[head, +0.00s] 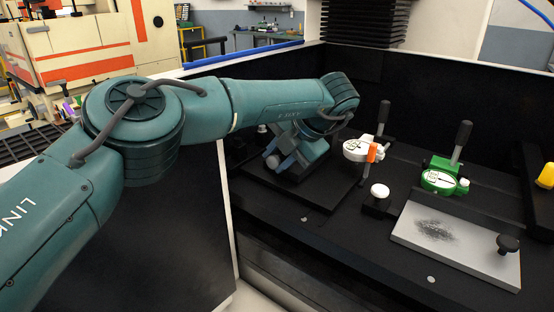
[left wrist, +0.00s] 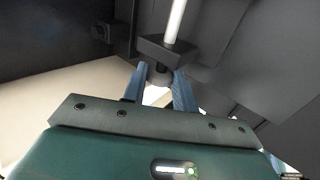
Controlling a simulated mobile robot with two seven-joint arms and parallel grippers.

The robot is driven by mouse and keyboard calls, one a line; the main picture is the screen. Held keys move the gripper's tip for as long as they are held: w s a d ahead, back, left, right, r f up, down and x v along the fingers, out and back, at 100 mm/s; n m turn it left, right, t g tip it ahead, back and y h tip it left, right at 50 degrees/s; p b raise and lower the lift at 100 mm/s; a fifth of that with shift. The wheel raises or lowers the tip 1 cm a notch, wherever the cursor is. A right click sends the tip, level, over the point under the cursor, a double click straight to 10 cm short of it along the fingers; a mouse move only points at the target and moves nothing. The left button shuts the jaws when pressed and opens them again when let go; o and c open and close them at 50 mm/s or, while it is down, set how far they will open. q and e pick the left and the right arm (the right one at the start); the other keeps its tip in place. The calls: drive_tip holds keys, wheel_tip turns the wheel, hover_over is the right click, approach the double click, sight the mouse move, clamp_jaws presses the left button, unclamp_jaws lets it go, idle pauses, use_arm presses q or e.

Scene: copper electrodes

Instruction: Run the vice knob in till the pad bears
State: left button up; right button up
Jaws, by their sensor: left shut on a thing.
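My left gripper (head: 284,163) reaches down into the black bay, with its blue fingers near a black base plate. A rounded grey knob (head: 272,161) shows at the fingers. In the left wrist view, my left gripper (left wrist: 160,88) is shut on this knob (left wrist: 160,76), one blue finger on each side. Behind the knob is a black block (left wrist: 166,50) with a pale rod (left wrist: 175,20) running away from it. The pad is not clearly seen, so its contact cannot be told. My right gripper is not in view.
A white dial gauge with an orange part (head: 363,150) stands right of my gripper. Farther right are a green dial gauge (head: 438,180) and a grey plate (head: 465,254) with dark powder. A white-topped knob (head: 380,190) stands between. Dark walls close the bay behind.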

use_arm(q)
drive_tip(key=shift+d+f+t+y+b, duration=0.2)
drive_tip(key=shift+f+t+y+b, duration=0.1)
drive_tip(key=shift+t+y+b, duration=0.45)
drive_tip(key=shift+s+t+y+b, duration=0.1)
drive_tip(key=shift+t+y+b, duration=0.15)
drive_tip(key=shift+y+b, duration=0.4)
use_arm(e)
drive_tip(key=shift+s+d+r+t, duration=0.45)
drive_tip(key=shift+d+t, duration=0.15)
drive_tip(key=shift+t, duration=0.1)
use_arm(q)
drive_tip(key=shift+r, duration=0.1)
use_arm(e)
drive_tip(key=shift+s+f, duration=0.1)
use_arm(q)
drive_tip(key=o, duration=0.9)
drive_tip(key=shift+o, duration=0.4)
